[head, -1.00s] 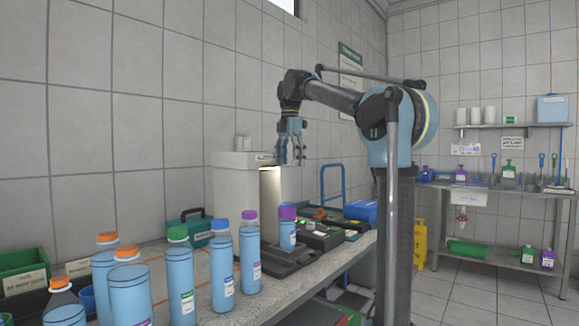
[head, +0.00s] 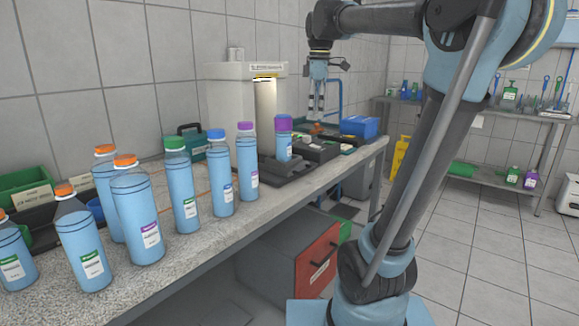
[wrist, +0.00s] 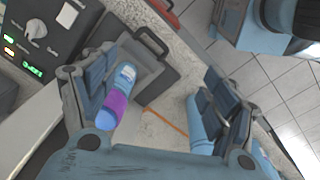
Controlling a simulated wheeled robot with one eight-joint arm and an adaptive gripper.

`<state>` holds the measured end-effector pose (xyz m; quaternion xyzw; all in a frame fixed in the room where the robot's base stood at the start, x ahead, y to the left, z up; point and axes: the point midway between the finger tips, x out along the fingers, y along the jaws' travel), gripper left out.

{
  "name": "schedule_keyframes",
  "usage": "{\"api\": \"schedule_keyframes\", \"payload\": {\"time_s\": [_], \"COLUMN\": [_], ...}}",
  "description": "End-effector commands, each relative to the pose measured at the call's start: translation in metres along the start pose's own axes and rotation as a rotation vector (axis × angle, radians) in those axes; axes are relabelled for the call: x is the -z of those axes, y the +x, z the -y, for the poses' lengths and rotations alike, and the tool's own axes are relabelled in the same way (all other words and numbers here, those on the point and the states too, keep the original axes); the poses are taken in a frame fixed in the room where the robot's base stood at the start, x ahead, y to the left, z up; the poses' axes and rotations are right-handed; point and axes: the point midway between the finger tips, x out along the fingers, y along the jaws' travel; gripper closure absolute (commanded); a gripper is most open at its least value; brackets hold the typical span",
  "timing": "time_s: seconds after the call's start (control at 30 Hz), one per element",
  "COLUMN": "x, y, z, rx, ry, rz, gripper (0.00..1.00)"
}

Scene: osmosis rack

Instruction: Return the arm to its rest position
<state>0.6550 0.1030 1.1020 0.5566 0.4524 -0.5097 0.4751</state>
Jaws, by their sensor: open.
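My arm (head: 400,190) stands on the right in the head view, reaching left over the bench. My gripper (head: 317,112) points down, open and empty, up and to the right of a purple-capped bottle (head: 284,145). That bottle stands upright in the dark base of a white machine (head: 232,110). In the wrist view the fingers of my gripper (wrist: 155,100) are wide apart. The purple-capped bottle (wrist: 118,98) shows between them, nearer the left finger, and nothing is gripped.
Several blue-liquid bottles with orange, green (head: 180,190), blue and purple caps stand along the bench (head: 225,243). A blue box (head: 359,126) sits at its far end. A shelf rack (head: 465,110) stands behind on the right. The tiled floor (head: 480,240) beyond my arm is mostly clear.

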Motion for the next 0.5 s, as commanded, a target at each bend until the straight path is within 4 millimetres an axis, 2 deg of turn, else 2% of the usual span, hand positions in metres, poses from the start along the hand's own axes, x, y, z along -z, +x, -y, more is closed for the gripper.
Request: {"api": "schedule_keyframes", "payload": {"time_s": [0.03, 0.2, 0.37, 0.5], "x": [-0.012, -0.045, -0.073, -0.095], "y": [0.015, 0.064, 0.116, 0.164], "z": [0.013, 0.052, 0.091, 0.127], "rx": [-0.007, -0.028, -0.048, -0.064], "ry": [0.073, 0.330, 0.572, 0.784], "rz": [-0.001, -0.009, -0.020, -0.032], "gripper": [0.21, 0.21, 0.21, 0.21]}}
